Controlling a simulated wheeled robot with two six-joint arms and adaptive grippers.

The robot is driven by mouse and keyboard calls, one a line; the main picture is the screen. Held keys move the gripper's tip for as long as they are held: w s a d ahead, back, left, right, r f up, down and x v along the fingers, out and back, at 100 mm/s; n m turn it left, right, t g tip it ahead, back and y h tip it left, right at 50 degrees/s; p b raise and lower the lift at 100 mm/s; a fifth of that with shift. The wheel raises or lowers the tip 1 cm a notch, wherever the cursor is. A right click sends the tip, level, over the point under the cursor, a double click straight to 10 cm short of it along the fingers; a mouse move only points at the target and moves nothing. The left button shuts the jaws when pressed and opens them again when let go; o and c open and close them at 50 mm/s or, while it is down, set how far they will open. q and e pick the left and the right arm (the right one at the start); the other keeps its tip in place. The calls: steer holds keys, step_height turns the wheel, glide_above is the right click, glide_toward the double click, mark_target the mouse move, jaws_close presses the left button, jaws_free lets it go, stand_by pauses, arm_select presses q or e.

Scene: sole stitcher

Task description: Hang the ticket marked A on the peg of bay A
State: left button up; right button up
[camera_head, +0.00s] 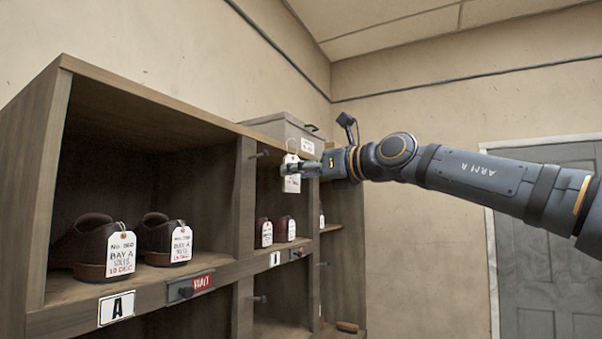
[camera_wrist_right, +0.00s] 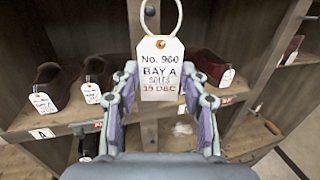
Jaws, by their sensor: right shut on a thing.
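My right gripper (camera_head: 313,169) is shut on a white ticket (camera_head: 291,174), held upright in front of the shelf's divider. In the right wrist view the ticket (camera_wrist_right: 161,68) reads No. 960, BAY A, and has a brass eyelet and a pale string loop (camera_wrist_right: 180,18) standing above it, between the fingertips (camera_wrist_right: 161,85). Bay A carries a plate marked A (camera_head: 116,307) and holds two dark brown shoes (camera_head: 157,236) with tickets. A dark peg (camera_head: 259,154) sticks out of the divider right of bay A, left of the held ticket; they look apart. My left gripper is out of view.
The neighbouring bay holds ticketed reddish shoes (camera_head: 285,229). A grey box (camera_head: 284,133) stands on top of the shelf. Other pegs (camera_head: 322,264) stick out lower down. Open room lies right of the shelf.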

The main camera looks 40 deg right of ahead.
steer(key=w+a+p, duration=0.1)
steer(key=w+p, duration=0.2)
steer(key=p, duration=0.2)
steer(key=w+a+p, duration=0.1)
steer(key=w+p, duration=0.2)
steer(key=p, duration=0.2)
steer(key=w+a+f+p, duration=0.1)
steer(key=w+p, duration=0.2)
steer(key=p, duration=0.2)
steer(key=shift+w+a+p, duration=0.15)
steer(key=shift+w+p, duration=0.05)
steer(key=shift+p, duration=0.1)
steer(key=shift+w+a+f+p, duration=0.15)
steer(key=shift+w+f+p, duration=0.2)
steer(key=shift+p, duration=0.4)
stand_by(0.4)
steer(key=shift+f, duration=0.1)
stand_by(0.5)
steer(key=o, duration=0.9)
